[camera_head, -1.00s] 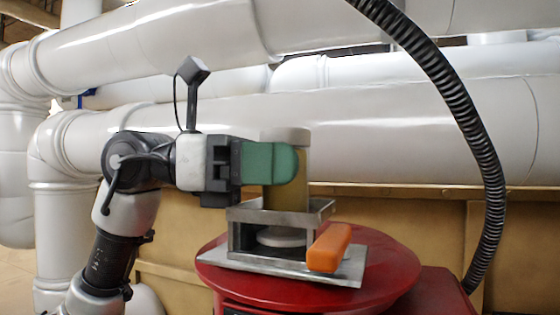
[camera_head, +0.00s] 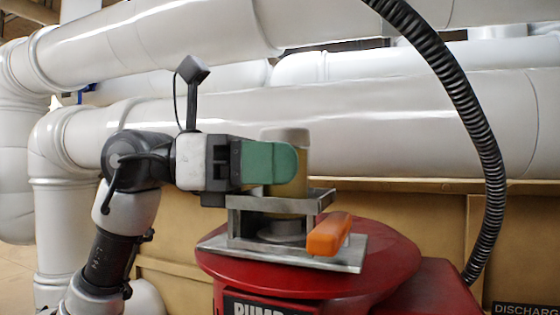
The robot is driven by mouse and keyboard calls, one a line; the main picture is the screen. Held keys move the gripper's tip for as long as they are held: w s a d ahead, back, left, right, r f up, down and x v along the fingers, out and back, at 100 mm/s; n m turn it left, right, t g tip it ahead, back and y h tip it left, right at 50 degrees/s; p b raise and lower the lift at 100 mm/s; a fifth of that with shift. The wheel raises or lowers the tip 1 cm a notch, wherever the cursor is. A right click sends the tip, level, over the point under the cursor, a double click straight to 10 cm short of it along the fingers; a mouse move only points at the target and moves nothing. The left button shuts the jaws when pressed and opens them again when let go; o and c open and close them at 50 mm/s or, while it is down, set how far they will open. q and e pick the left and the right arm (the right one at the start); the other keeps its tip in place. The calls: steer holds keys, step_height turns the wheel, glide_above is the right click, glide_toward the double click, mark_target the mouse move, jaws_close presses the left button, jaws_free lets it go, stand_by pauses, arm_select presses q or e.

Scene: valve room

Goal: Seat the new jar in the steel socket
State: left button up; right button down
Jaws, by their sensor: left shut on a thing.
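The jar (camera_head: 286,136), amber with a pale grey cap, stands upright in my left gripper (camera_head: 271,163), whose green fingers are shut on its side. The steel socket (camera_head: 272,204) is an open metal frame on a flat base plate. The jar's lower end is inside the socket's top ring, above a pale round disc (camera_head: 281,229) in the frame. A small gap or contact between jar and disc cannot be told. An orange handle (camera_head: 328,234) lies at the socket's right front. My right gripper is not in view.
The socket stands on a round red pump top (camera_head: 385,255). A black corrugated hose (camera_head: 466,110) arches down on the right. Large white pipes (camera_head: 420,125) and a tan wall (camera_head: 400,219) stand behind.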

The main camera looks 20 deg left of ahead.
arm_select(q)
steer(key=o, duration=1.5)
steer(key=shift+r, duration=0.1)
steer(key=shift+r+p, duration=3.25)
steer(key=shift+r, duration=0.45)
steer(key=shift+f, duration=0.1)
